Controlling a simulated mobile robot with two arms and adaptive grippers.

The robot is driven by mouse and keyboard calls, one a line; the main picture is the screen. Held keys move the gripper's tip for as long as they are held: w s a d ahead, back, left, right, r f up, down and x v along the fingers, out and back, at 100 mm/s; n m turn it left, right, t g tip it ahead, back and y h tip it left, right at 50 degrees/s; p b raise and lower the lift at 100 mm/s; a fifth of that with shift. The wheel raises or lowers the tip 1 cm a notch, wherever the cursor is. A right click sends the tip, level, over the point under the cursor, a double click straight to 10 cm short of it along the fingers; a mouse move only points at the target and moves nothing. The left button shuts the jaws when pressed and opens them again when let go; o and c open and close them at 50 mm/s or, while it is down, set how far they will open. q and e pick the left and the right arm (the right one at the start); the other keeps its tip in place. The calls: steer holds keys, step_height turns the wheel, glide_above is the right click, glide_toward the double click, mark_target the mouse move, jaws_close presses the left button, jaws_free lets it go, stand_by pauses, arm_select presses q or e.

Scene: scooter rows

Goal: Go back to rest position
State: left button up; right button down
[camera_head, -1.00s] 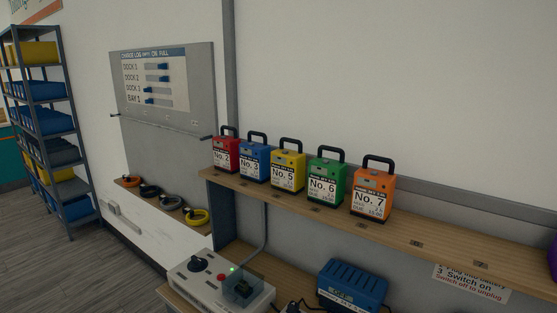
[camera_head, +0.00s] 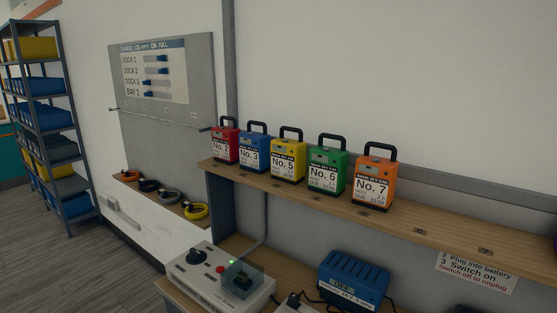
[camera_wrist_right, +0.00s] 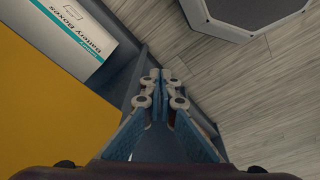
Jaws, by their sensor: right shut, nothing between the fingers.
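My right gripper (camera_wrist_right: 160,92) shows in the right wrist view, with its two blue fingers shut together and nothing between them. It hangs over the grey plank floor (camera_wrist_right: 235,90), beside a yellow surface (camera_wrist_right: 50,125) and a white label reading "Battery Boxes" (camera_wrist_right: 70,35). I cannot tell whether it touches anything. Neither gripper shows in the head view. There, battery packs No. 2 (camera_head: 225,142), No. 3 (camera_head: 254,152), No. 5 (camera_head: 288,160), No. 6 (camera_head: 327,170) and No. 7 (camera_head: 374,181) stand upright on a wooden shelf (camera_head: 430,225).
Below the shelf are a grey control box (camera_head: 205,277) with a green light and a blue charger (camera_head: 353,278). A charge log board (camera_head: 155,75) hangs on the wall. A rack with bins (camera_head: 45,120) stands at left. A dark-rimmed grey base (camera_wrist_right: 240,12) stands on the floor.

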steer(key=s+d+f+g+b, duration=0.1)
steer(key=s+d+f+b, duration=0.1)
steer(key=s+f, duration=1.3)
steer(key=shift+d, duration=0.4)
steer(key=shift+s, duration=0.1)
